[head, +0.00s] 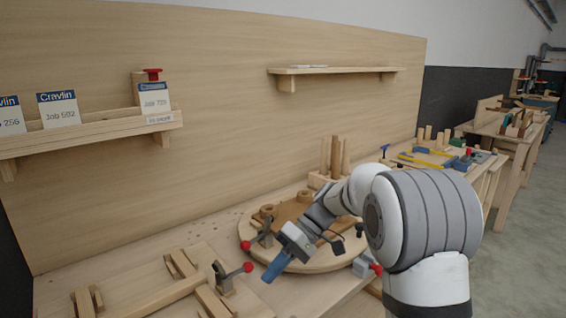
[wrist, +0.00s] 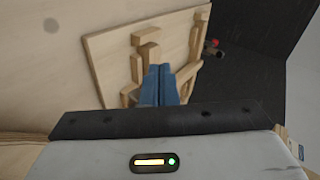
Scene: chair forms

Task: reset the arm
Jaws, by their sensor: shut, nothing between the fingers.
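My gripper (head: 268,276) has blue fingers and hangs over the front of the workbench in the head view, left of the round wooden board. Its fingers are together with nothing between them. In the wrist view the blue fingers (wrist: 160,70) point toward a flat wooden board carrying wooden blocks and bars. My arm, white and grey, reaches in from the right and is bent down toward the bench. It hides part of the round board and the bench behind it.
A round board (head: 325,262) with toggle clamps lies beside my gripper. A clamp with a red knob (head: 248,267) is close on its left. A wooden frame jig (head: 180,285) lies at front left. A card rack (head: 95,133) and a shelf (head: 335,71) are on the back panel.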

